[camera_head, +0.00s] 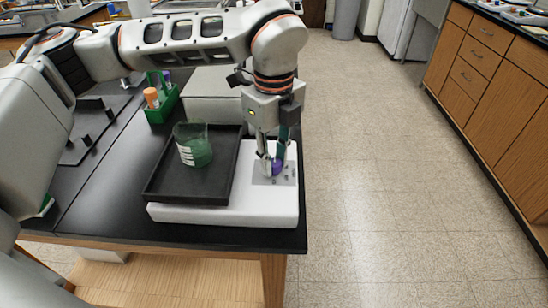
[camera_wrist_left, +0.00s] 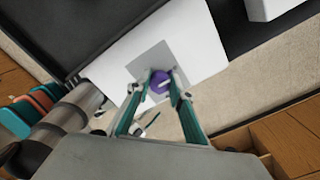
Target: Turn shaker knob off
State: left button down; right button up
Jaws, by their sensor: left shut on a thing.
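The shaker (camera_head: 222,214) is a white flat box with a black tray (camera_head: 160,192) on top, near the front edge of the black bench. A purple knob (camera_head: 277,168) sits on the grey panel at the shaker's right end. My left gripper (camera_head: 271,168) comes down from above and is shut on the knob. In the left wrist view the purple knob (camera_wrist_left: 160,82) lies between the two fingertips (camera_wrist_left: 159,84), with a pale mark on its top. The fingers hide part of the knob in the head view. My right gripper is not in view.
A glass beaker with green liquid (camera_head: 194,148) stands in the black tray. A green rack (camera_head: 161,104) with orange- and purple-capped tubes stands behind it. A grey box (camera_head: 212,95) is behind the shaker. Open floor (camera_head: 370,190) lies to the right.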

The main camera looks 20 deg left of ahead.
aim_at(274, 161)
pick_arm(q)
jog(key=shift+r, duration=0.1)
dwell(0.3)
jog(key=c, duration=1.8)
grip_release()
notch_tip(274, 161, up, 12)
jog(key=shift+f, duration=0.1)
